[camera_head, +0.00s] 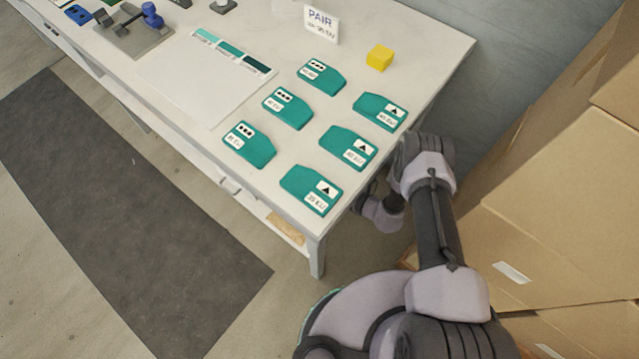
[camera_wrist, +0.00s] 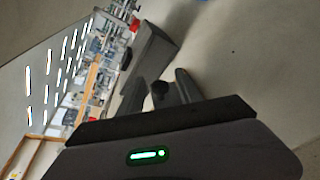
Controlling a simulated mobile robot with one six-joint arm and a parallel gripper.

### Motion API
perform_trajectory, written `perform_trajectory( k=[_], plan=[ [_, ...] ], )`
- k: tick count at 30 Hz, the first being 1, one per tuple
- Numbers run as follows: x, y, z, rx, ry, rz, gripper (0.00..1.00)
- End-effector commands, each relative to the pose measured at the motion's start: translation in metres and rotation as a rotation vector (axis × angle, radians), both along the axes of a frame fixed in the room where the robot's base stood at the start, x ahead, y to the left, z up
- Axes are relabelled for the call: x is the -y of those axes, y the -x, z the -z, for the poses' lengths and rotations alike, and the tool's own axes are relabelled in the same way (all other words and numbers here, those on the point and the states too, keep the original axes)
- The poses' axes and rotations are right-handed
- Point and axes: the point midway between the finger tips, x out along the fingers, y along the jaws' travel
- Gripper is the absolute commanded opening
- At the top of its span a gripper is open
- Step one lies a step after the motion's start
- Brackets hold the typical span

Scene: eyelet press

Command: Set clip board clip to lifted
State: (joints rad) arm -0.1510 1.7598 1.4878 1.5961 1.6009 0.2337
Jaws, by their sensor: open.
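I cannot make out a clip board or its clip for certain in either view. A flat tan piece (camera_head: 286,229) shows low at the near end of the table, partly hidden by the table top, and I cannot tell what it is. My gripper (camera_wrist: 168,72) is open in the wrist view, with nothing seen between its dark fingers. In the head view my arm reaches down beside the table's right end, and the gripper itself is not clearly visible there.
The white table (camera_head: 150,70) holds several teal cards (camera_head: 249,144), a yellow cube (camera_head: 380,57), a PAIR sign (camera_head: 321,23), a sheet with teal swatches (camera_head: 232,50) and a blue-handled device (camera_head: 128,24). Cardboard boxes (camera_head: 560,190) stand at right. A dark mat (camera_head: 120,210) lies left.

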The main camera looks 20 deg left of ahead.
Motion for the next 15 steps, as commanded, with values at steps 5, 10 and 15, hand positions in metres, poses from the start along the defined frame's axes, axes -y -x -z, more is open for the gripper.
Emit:
perform_trajectory(
  k=[5, 10, 15],
  plan=[
    [-0.0004, -0.0003, -0.0007, 0.001, 0.0, 0.0, 0.42],
    [-0.0004, -0.0002, -0.0007, 0.001, 0.0, 0.0, 0.12],
    [-0.0002, -0.0002, -0.0006, 0.001, 0.001, -0.001, 0.0]
  ],
)
